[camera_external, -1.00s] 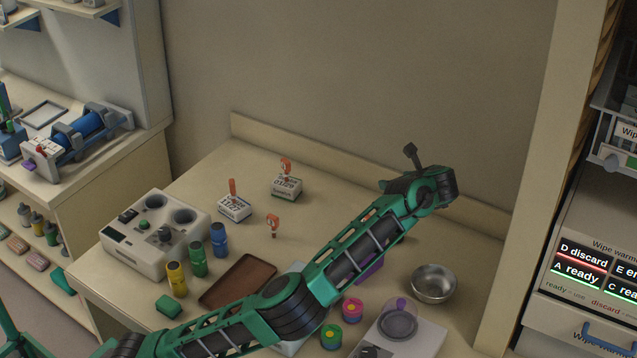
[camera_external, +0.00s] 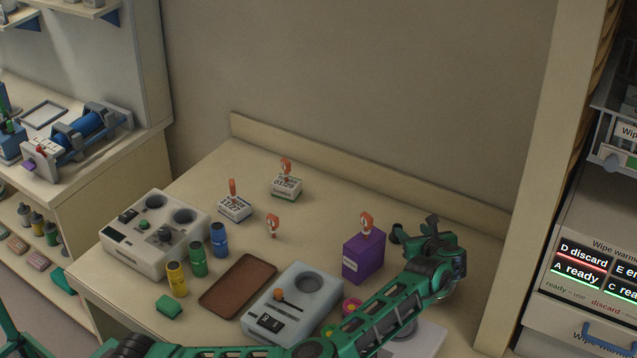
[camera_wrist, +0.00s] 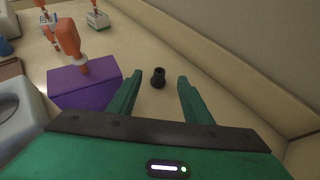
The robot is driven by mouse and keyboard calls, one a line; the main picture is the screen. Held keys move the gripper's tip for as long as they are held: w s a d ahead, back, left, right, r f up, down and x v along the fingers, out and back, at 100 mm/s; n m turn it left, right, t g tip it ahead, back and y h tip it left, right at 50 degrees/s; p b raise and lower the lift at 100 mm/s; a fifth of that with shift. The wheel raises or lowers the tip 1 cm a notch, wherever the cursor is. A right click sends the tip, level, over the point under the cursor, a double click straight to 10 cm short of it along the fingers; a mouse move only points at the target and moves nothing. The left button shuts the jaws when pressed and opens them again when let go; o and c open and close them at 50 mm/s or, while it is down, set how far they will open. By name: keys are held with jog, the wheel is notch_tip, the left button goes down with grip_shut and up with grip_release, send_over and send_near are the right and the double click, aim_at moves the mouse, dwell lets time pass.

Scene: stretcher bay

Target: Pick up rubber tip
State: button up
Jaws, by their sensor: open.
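The rubber tip (camera_wrist: 158,77) is a small black ribbed cylinder standing upright on the table in the wrist view. It shows in the gap between the two green fingers of my gripper (camera_wrist: 160,80), level with their ends in the picture. The fingers are open and do not touch it. In the external view my gripper (camera_external: 415,238) is low over the back right of the table, just right of the purple box. There I cannot clearly separate the tip from the dark parts at the gripper.
The purple box (camera_wrist: 84,86) with an orange-handled item (camera_wrist: 68,38) on top stands close left of my gripper. The back ledge (camera_wrist: 215,62) runs along the right. A grey device (camera_external: 291,300) and brown tray (camera_external: 238,284) lie to the left.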

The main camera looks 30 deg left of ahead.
jog(key=w+a+f, duration=0.2)
jog(key=f, duration=0.1)
jog(key=w+a+f, duration=0.1)
jog(key=shift+f, duration=0.4)
jog(key=shift+x, duration=3.1)
jog(key=shift+w+d, duration=0.1)
jog(key=shift+d, duration=0.1)
jog(key=c, duration=1.1)
